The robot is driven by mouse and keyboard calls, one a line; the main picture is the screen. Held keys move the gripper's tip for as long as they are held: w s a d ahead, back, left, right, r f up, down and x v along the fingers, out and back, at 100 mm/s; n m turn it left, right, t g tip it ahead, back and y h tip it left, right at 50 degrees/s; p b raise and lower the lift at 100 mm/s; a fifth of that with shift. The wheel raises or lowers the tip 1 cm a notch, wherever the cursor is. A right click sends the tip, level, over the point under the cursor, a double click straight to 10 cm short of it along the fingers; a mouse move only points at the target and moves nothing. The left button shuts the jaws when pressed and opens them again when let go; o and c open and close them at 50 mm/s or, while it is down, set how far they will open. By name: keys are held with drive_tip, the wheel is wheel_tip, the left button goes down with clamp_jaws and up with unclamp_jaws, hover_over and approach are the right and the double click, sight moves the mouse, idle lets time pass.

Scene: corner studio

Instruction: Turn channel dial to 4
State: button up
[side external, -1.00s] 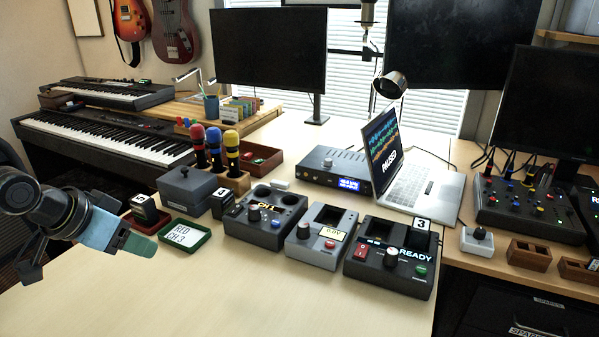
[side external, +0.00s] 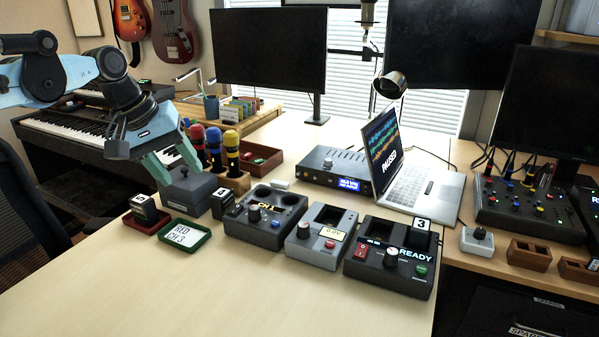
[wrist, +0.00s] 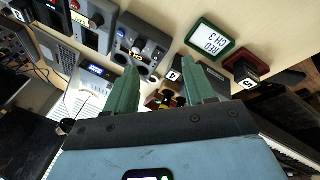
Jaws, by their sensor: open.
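A dark control box (side external: 283,238) with a lit display that seems to read CH 1 stands near the middle of the table. Its black dial (side external: 253,215) with a pale mark sits at the front left, next to a blue button. The box also shows at the upper middle of the wrist view (wrist: 152,50). My gripper (side external: 175,166) is open and empty, its two green fingers pointing down above a grey lidded box at the left. It is left of the dial and apart from it. In the wrist view my gripper's fingers (wrist: 160,70) are spread.
The grey lidded box (side external: 187,192) and microphones in a wooden stand (side external: 236,183) are close to the gripper. A green tray (side external: 182,250) holds a card reading RED CH 3. Grey (side external: 320,262) and dark (side external: 366,270) boxes stand to the right. The front table is clear.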

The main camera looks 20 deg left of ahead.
drive_tip(key=w+n+g+h, duration=0.1)
drive_tip(key=w+n+g, duration=0.1)
drive_tip(key=w+n, duration=0.45)
drive_tip(key=n+g+h, duration=0.2)
drive_tip(key=n, duration=0.2)
approach(253, 207)
drive_tip(key=x, duration=0.9)
drive_tip(key=shift+f, duration=0.1)
clamp_jaws()
drive_tip(key=shift+m, duration=0.25)
drive_tip(key=shift+w+m+g+y, duration=0.15)
drive_tip(key=shift+m+g, duration=0.45)
drive_tip(key=shift+m, duration=0.75)
drive_tip(key=shift+m+g+y, duration=0.25)
drive_tip(key=shift+m+g, duration=0.35)
drive_tip(key=shift+m, duration=0.75)
